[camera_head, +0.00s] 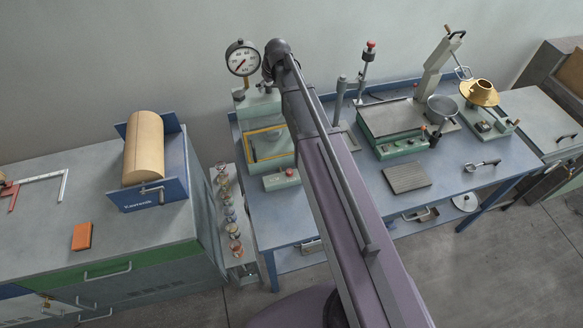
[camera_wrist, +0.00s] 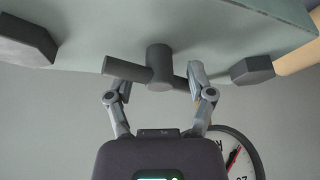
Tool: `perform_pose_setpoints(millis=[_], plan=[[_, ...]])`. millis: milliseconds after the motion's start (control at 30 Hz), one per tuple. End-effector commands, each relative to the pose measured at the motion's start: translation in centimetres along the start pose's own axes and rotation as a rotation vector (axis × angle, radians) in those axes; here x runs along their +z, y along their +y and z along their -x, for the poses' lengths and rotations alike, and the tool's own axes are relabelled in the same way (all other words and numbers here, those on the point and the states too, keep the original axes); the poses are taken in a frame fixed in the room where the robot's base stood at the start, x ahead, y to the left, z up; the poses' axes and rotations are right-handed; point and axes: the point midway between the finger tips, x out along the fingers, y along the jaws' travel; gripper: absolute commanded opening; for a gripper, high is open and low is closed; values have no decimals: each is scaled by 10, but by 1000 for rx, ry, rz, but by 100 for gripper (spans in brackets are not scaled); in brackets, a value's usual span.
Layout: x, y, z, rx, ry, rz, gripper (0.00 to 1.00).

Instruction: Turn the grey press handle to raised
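The grey press handle (camera_wrist: 159,68) shows in the wrist view as a round hub with a bar across it, on a pale green-grey body (camera_wrist: 200,30). The bar is slightly tilted in the picture. My gripper (camera_wrist: 160,82) is open, with one finger on each side of the hub. The right fingertip overlaps the bar's right end; I cannot tell whether it touches. In the head view the green press (camera_head: 258,105) stands at the bench's back left, under a round gauge (camera_head: 242,59). My arm covers part of it, and my gripper cannot be made out there.
The gauge dial (camera_wrist: 236,158) is close by at lower right in the wrist view. Two dark blocks (camera_wrist: 252,70) flank the handle. On the blue bench stand a flat green machine (camera_head: 395,125), a ribbed plate (camera_head: 407,177) and a brass-topped device (camera_head: 480,93).

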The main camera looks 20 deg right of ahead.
Motion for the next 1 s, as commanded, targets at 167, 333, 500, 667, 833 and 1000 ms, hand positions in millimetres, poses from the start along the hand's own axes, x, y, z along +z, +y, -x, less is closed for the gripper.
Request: perform_pose_setpoints(millis=[167, 333, 500, 667, 833, 1000], plan=[[-1, 0, 0, 39, 2, -90, 68], [-1, 0, 0, 75, 3, -178, 68], [-1, 0, 0, 111, 3, -264, 68], [-2, 0, 4, 140, 3, -336, 68], [-2, -2, 22, 138, 2, -332, 68], [-2, -5, 37, 137, 2, -330, 68]])
